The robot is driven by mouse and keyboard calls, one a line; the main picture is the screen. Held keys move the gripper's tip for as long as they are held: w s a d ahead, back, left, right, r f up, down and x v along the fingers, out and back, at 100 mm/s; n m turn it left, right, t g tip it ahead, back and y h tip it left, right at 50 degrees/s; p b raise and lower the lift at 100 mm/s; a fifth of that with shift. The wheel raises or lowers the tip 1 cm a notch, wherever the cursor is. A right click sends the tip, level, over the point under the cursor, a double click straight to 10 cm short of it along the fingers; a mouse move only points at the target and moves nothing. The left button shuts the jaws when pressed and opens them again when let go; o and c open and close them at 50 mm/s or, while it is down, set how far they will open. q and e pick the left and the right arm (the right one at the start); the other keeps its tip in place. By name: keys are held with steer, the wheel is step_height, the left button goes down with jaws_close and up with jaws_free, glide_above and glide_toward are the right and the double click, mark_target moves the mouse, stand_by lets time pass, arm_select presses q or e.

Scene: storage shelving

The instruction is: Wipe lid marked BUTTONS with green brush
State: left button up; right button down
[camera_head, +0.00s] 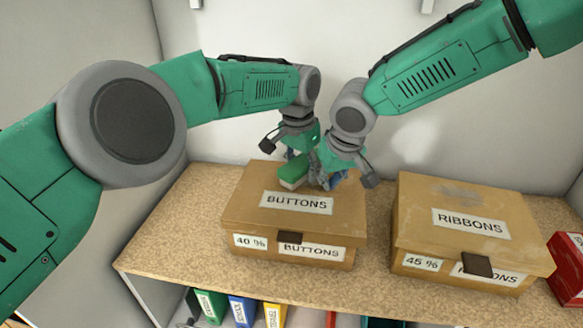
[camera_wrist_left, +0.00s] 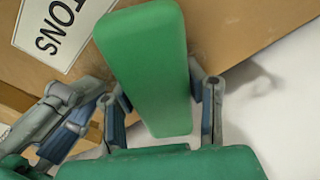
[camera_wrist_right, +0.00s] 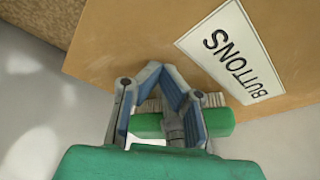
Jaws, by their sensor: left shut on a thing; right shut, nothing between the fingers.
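The cardboard box marked BUTTONS stands on the shelf top, its lid (camera_head: 250,213) closed and its label facing me. The green brush (camera_head: 293,172) is over the rear part of the lid; it fills the middle of the left wrist view (camera_wrist_left: 145,60). My left gripper (camera_head: 299,160) is shut on the brush. Pale bristles show beside the green body in the right wrist view (camera_wrist_right: 215,99); I cannot tell whether they touch the lid. My right gripper (camera_wrist_right: 160,70) is shut and empty, close beside the brush at the lid's rear edge. The grippers partly hide each other.
A similar box marked RIBBONS (camera_head: 410,215), with a grey smudge on its lid, stands to the right. A red box (camera_head: 566,270) is at the far right. Several coloured binders (camera_head: 242,310) stand below. The speckled shelf top (camera_head: 180,225) is clear to the left.

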mark_target(258, 171)
arm_select(q)
steer(key=shift+d, duration=0.5)
steer(key=shift+f, duration=0.1)
steer(key=shift+a, duration=0.15)
steer(key=shift+w+a, duration=0.45)
steer(key=shift+a, duration=1.4)
steer(key=shift+w+a, duration=0.4)
steer(key=shift+a, duration=1.5)
steer(key=shift+w+a, duration=0.45)
steer(key=shift+a, duration=1.4)
steer(key=shift+r, duration=0.2)
steer(key=shift+r, duration=2.95)
steer(key=shift+d, duration=0.1)
arm_select(e)
steer(key=shift+r, duration=0.1)
